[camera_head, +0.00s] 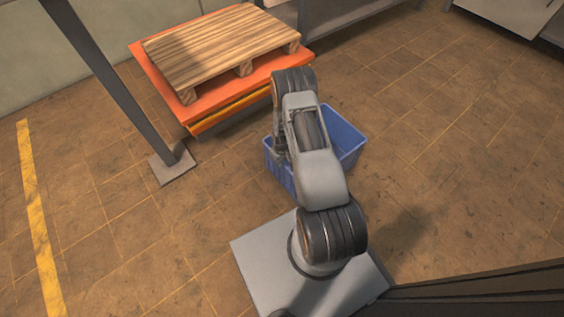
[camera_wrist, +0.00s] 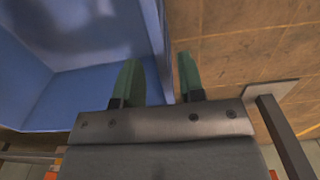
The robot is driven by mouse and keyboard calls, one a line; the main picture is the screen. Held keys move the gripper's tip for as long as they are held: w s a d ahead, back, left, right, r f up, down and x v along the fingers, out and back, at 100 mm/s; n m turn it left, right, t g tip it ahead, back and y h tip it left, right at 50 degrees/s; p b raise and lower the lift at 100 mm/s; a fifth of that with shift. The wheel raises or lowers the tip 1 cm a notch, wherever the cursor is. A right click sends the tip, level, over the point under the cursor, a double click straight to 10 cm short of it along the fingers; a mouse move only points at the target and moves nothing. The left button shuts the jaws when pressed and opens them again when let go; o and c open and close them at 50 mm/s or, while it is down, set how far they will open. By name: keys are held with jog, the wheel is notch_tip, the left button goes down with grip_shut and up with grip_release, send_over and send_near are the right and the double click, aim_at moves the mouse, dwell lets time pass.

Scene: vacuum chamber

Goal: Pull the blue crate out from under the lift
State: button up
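The blue crate (camera_head: 345,138) stands on the floor just in front of the right front corner of the orange lift (camera_head: 210,118). My arm hides its middle. What shows of it is clear of the lift's platform. In the wrist view the inside of the crate (camera_wrist: 95,85) fills the left side. My gripper (camera_wrist: 158,75) has its two green fingers on either side of the crate's wall, the left finger inside and the right one outside. In the head view my gripper is mostly hidden behind my arm, at the crate's left side.
A wooden pallet (camera_head: 220,48) lies on the lift. A grey post (camera_head: 115,85) with a square foot plate (camera_head: 172,165) stands left of the crate. Tiled floor (camera_head: 460,160) is open to the right. A yellow line (camera_head: 38,220) runs along the left.

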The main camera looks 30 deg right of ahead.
notch_tip(320, 180, up, 11)
jog(key=p, duration=0.3)
dwell(0.5)
jog(key=s+a+r+t+p, duration=0.1)
jog(key=a+r+p, duration=0.2)
jog(key=r+p, duration=1.1)
jog(key=s+a+r+t+p, duration=0.1)
jog(key=a+r+p, duration=0.15)
jog(key=r, duration=2.35)
jog(key=s+a+r+p, duration=0.2)
jog(key=s+r+p, duration=0.2)
jog(key=r, duration=0.4)
jog(key=s+a+r+m+t+p, duration=0.1)
jog(key=s+r+p, duration=0.3)
jog(key=r, duration=0.5)
jog(key=s+a+r+m+p, duration=0.1)
jog(key=s+a+r+p, duration=0.2)
jog(key=r, duration=0.6)
jog(key=s+p, duration=0.2)
jog(key=s, duration=0.1)
jog(key=shift+s+t, duration=0.25)
jog(key=shift+t, duration=0.05)
